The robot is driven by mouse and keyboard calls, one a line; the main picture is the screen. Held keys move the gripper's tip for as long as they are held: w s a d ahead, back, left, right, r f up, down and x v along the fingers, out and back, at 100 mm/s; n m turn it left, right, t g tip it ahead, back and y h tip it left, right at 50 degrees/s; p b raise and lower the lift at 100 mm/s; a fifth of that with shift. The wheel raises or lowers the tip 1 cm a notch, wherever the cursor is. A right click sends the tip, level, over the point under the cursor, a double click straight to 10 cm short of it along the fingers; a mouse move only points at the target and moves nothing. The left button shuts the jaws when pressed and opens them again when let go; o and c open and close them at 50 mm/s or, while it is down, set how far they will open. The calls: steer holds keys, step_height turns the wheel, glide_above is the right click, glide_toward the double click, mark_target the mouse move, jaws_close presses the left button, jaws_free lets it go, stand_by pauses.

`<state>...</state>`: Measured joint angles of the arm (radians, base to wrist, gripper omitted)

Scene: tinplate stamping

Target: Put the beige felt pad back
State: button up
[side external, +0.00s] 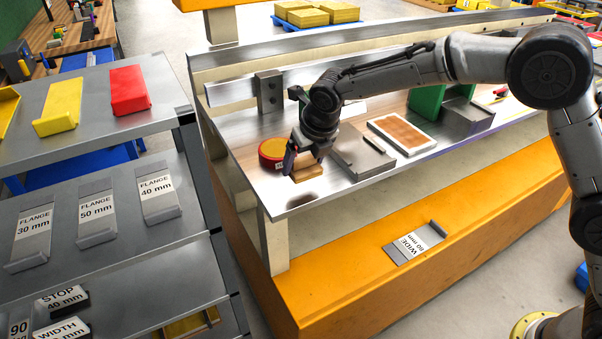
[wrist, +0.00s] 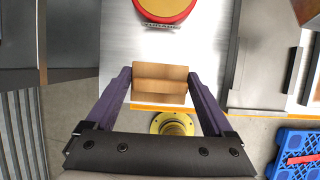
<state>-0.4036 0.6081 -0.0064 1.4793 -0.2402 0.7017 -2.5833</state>
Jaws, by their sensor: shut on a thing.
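A tan block (side external: 307,183) with a stepped face is between the fingers of my gripper (side external: 299,160). It also shows in the wrist view (wrist: 161,84), where the purple fingers of my gripper (wrist: 158,76) close on its two sides. It is held near the front left edge of the steel bench, with a dark shadow on the metal below it. I cannot tell from its surface whether it is felt. A white-rimmed tray (side external: 427,146) with a brown, patterned inset lies farther right on the bench.
A round red and yellow tin (side external: 271,150) stands just behind the block. A grey metal plate fixture (side external: 358,158) is right of my gripper. A green and grey stand (side external: 467,118) is farther right. A "WIDE 80 mm" bracket (side external: 415,243) lies on the orange ledge. Labelled shelves stand left.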

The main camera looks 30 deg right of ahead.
mark_target(303, 170)
steer(key=shift+w+a+f, duration=0.1)
steer(key=shift+w+f, duration=0.2)
steer(key=shift+f, duration=0.1)
steer(key=shift+w+f, duration=0.1)
steer(key=shift+f, duration=1.5)
steer(key=shift+f, duration=0.2)
steer(key=o, duration=0.9)
steer(key=v, duration=1.2)
steer(key=shift+r, duration=0.25)
